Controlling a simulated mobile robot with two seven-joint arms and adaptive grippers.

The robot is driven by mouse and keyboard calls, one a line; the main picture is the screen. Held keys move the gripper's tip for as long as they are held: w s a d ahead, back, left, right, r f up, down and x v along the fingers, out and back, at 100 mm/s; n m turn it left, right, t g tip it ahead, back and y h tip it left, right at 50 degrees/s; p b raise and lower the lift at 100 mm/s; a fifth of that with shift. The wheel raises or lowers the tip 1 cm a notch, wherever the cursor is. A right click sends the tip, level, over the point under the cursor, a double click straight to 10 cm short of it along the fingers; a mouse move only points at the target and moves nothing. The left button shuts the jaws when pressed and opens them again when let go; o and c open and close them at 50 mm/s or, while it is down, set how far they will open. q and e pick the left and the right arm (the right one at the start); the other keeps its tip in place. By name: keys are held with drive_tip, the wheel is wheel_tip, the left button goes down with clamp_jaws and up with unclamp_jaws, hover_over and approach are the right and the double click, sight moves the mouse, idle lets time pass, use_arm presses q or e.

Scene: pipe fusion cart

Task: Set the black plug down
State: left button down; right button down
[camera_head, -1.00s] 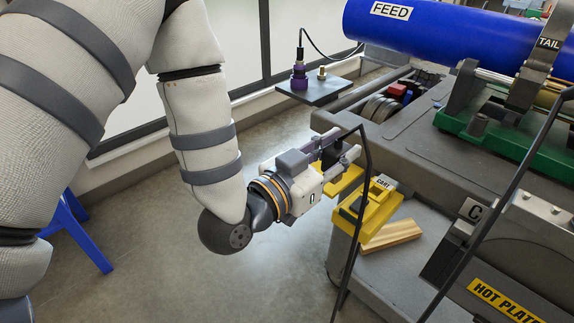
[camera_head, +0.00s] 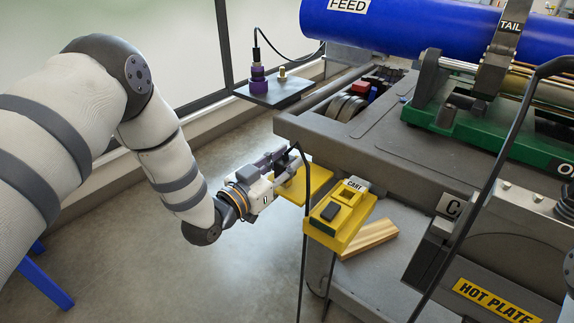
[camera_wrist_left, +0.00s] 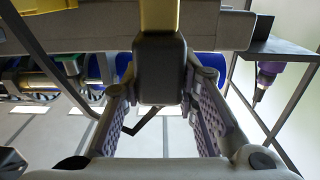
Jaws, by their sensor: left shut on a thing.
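My left gripper (camera_head: 294,168) is at the left end of a flat yellow ledge (camera_head: 317,186) on the cart's near side. It is shut on the black plug (camera_wrist_left: 160,68), a dark block that shows between its two ridged fingers in the left wrist view. In the head view the fingers mostly hide the plug. A yellow part (camera_wrist_left: 159,15) lies directly beyond the plug in the wrist view; I cannot tell if they touch. A yellow holder (camera_head: 345,228) with a dark block on top and a CART label stands right of the gripper. My right gripper is out of view.
A thin black post (camera_head: 303,245) rises close to the gripper. A purple connector (camera_head: 258,78) stands on a small dark shelf (camera_head: 285,93) at the back. A wooden block (camera_head: 369,238) lies on the lower deck. Open floor (camera_head: 150,260) is on the left.

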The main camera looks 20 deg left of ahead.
use_arm(q)
drive_tip(key=shift+f, duration=0.45)
drive_tip(key=c, duration=1.3)
unclamp_jaws()
